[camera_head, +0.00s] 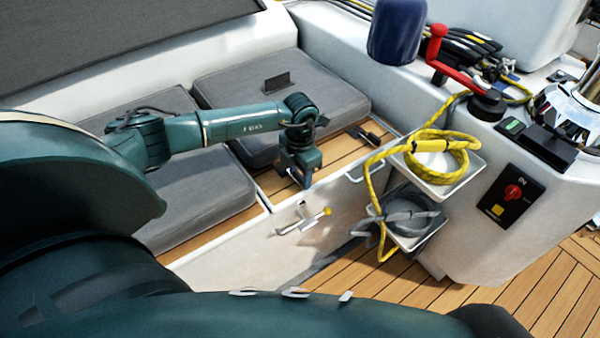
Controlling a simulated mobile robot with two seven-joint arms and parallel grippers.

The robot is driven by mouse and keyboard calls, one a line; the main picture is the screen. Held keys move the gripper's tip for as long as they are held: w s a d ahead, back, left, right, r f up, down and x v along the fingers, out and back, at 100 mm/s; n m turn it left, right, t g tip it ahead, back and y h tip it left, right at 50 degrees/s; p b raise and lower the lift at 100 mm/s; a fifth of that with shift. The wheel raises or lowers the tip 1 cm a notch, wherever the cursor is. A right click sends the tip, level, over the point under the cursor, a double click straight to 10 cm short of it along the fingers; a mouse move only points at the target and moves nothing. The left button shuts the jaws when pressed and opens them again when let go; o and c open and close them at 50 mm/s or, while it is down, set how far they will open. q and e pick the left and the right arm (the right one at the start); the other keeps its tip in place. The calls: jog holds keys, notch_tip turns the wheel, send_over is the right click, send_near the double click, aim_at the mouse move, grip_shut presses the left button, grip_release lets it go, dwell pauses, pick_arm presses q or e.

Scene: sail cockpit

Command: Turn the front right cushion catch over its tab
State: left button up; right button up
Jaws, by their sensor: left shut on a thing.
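My left gripper (299,178) points down at the wooden seat edge, by the front edge of the far grey cushion (320,88). It is shut on the front right cushion catch, which its jaws and wrist largely hide. I cannot make out the catch's tab or how far the catch is turned. A black fitting (368,134) lies on the wooden strip right of the gripper, apart from it. My right gripper is not in view.
A nearer grey cushion (205,193) lies left. Right of the gripper, a white tray (468,175) holds yellow rope (437,143), above a tray of grey rope (408,215). A latch (302,222) sticks out of the white seat front. A red-handled winch (437,50) stands behind.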

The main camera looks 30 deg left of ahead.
aim_at(300, 175)
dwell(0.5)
pick_arm(q)
jog(key=o, duration=1)
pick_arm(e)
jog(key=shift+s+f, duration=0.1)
pick_arm(q)
jog(key=shift+r, duration=0.1)
jog(key=shift+r+p, duration=1.05)
jog(key=shift+r, duration=5.5)
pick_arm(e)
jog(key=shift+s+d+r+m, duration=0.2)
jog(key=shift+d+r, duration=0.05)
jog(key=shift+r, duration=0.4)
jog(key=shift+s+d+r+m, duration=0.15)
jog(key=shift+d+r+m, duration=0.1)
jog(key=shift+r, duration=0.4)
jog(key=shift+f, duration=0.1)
